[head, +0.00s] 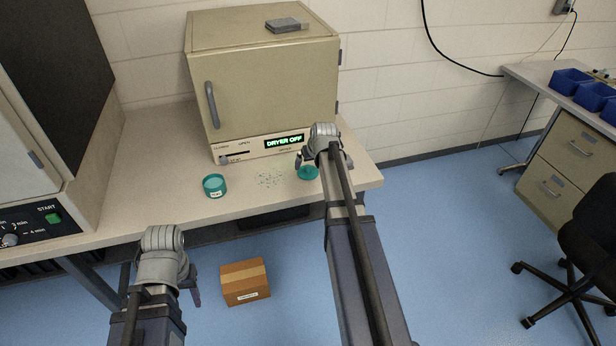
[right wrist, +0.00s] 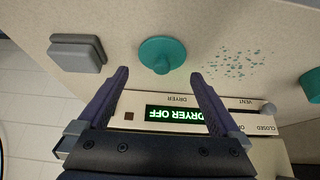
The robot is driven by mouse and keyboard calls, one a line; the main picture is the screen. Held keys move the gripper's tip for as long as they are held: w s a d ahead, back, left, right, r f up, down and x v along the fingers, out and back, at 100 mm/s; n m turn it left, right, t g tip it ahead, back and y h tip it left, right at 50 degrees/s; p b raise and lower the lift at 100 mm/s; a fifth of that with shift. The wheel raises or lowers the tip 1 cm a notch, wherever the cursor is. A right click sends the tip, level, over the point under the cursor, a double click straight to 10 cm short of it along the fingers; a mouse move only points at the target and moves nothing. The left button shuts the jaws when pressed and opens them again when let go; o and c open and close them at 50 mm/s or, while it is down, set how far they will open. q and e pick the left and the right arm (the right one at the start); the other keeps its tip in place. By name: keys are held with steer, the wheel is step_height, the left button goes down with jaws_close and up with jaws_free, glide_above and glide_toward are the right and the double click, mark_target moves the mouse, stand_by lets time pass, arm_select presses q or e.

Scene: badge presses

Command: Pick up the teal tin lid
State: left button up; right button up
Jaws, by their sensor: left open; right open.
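The teal tin lid (head: 307,174) lies on the bench in front of the dryer, partly hidden by my right arm in the head view. In the right wrist view the lid (right wrist: 163,52) is a teal disc with a knob. My right gripper (head: 323,162) is open above the bench; in its wrist view the lid is just beyond and between the fingertips, not gripped. A teal open tin (head: 214,187) with a white label stands left of the lid. My left gripper (head: 160,284) is open and appears in front of the bench edge, its fingers partly hidden.
The beige dryer (head: 262,90) stands behind, its display reading DRYER OFF. Small teal bits (head: 268,179) lie scattered between tin and lid. A grey block (right wrist: 77,52) sits beside the lid in the right wrist view. A cardboard box (head: 244,284) is on the floor.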

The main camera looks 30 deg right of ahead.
mark_target(308, 167)
steer(key=shift+b+x, duration=2.15)
steer(key=shift+x, duration=0.55)
steer(key=shift+w+r, duration=0.2)
steer(key=shift+a, duration=0.1)
steer(key=c, duration=1)
